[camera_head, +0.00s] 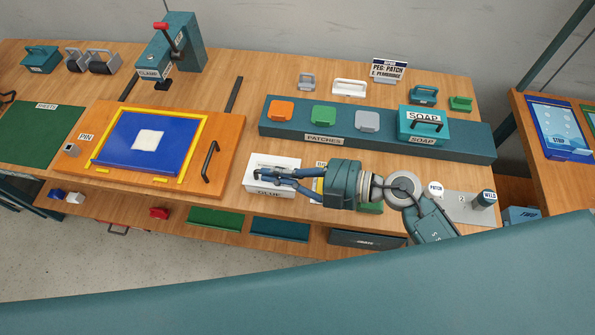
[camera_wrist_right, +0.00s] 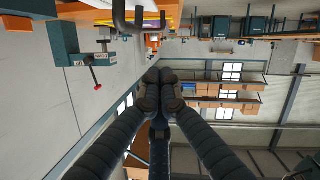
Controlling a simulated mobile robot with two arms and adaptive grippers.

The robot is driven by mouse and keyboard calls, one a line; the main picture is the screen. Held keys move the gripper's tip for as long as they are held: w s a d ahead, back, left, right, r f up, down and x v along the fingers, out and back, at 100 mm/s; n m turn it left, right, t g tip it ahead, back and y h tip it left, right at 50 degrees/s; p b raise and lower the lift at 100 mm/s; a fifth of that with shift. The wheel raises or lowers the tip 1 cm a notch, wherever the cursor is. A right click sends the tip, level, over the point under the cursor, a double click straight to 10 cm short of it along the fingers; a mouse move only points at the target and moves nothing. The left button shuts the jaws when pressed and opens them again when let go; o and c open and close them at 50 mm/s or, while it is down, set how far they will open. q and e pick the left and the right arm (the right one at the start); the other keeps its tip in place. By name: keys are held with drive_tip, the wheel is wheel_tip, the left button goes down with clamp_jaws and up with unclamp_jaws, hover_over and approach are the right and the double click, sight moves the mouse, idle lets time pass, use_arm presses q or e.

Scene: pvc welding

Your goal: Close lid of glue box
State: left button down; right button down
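The white glue box (camera_head: 290,163) with its GLUE label stands on the bench, right of the wooden board. My right gripper (camera_head: 264,176) reaches from the right across the box, and its fingers cover much of it. I cannot tell how the lid sits or whether the fingertips touch it. In the right wrist view the gripper's dark fingers (camera_wrist_right: 159,87) come together at their tips, with nothing seen between them. The box cannot be made out in that view. My left gripper is not in view.
Left of the box is the wooden board (camera_head: 232,130) with a black handle (camera_head: 210,161), which looks to show in the wrist view as a dark handle (camera_wrist_right: 138,24). Behind stands the PATCHES rack (camera_head: 300,133) with the teal SOAP box (camera_head: 404,125).

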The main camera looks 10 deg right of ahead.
sight(278, 188)
drive_tip(key=shift+w+d+f+b, duration=0.1)
drive_tip(key=shift+w+f, duration=0.2)
drive_tip(key=shift+f, duration=0.3)
drive_tip(key=shift+w+d+f+b, duration=0.15)
drive_tip(key=shift+w+f, duration=0.1)
drive_tip(key=shift+f, duration=0.3)
drive_tip(key=shift+w+d+f+b, duration=0.1)
drive_tip(key=shift+w+f, duration=0.2)
drive_tip(key=shift+f, duration=0.3)
drive_tip(key=shift+a, duration=0.1)
drive_tip(key=shift+s+f, duration=0.15)
drive_tip(key=shift+f, duration=0.4)
drive_tip(key=shift+s+f, duration=0.15)
drive_tip(key=shift+f, duration=0.35)
